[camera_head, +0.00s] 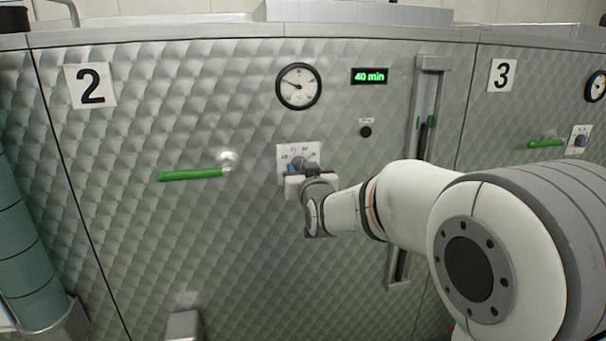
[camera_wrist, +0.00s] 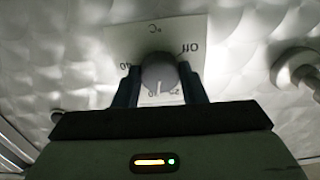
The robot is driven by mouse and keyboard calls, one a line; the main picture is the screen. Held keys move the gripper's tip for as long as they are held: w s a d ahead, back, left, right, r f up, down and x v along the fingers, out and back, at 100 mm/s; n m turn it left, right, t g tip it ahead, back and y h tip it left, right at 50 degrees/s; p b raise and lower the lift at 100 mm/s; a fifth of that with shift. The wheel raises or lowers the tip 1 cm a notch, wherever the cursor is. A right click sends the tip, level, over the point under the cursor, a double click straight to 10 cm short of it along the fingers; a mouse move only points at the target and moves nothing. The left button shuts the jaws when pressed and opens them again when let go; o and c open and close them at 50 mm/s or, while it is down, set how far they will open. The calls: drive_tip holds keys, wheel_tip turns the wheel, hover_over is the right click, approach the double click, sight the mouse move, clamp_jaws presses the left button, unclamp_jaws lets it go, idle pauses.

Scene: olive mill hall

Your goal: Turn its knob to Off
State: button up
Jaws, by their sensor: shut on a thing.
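The knob (camera_head: 298,162) sits on a small white dial plate (camera_head: 312,150) on the quilted metal panel of unit 2. In the wrist view the round grey knob (camera_wrist: 158,72) is between the two dark fingers of my gripper (camera_wrist: 160,84), which is shut on it. In the head view my gripper (camera_head: 299,172) covers the lower part of the plate and most of the knob.
A green-handled lever (camera_head: 190,175) is left of the plate, a round gauge (camera_head: 298,87) above it. A display (camera_head: 369,76) reads 40 min, with a black button (camera_head: 366,131) below. A vertical sight glass (camera_head: 425,115) stands to the right. Unit 3 has another green lever (camera_head: 545,143).

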drive_tip(key=n+b, duration=0.5)
drive_tip(key=n, duration=2.1)
drive_tip(key=shift+r, duration=0.15)
drive_tip(key=shift+n, duration=0.4)
drive_tip(key=o, duration=1)
drive_tip(key=shift+d, duration=0.1)
drive_tip(key=shift+p+v, duration=0.45)
drive_tip(key=shift+v, duration=3.4)
